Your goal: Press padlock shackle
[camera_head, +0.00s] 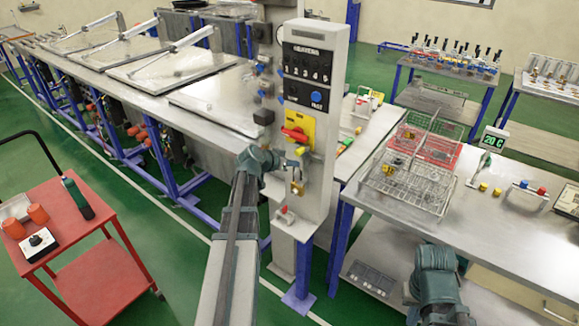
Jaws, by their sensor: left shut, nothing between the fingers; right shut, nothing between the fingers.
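A small brass padlock (297,188) hangs on the front of the grey control post, below the yellow plate with the red rotary switch (296,134). Its shackle is too small to make out clearly. My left arm reaches up from the bottom middle to the post. My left gripper (292,163) is shut and empty, just above the padlock; I cannot tell whether it touches it. My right arm shows at the lower right beside the bench, but its fingers are not visible.
The control post (311,215) has a black button panel (306,67) above the switch. A steel bench (465,225) with wire baskets (405,183) stands to the right. A long lidded table (150,95) runs behind left. A red cart (80,235) stands at left on green floor.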

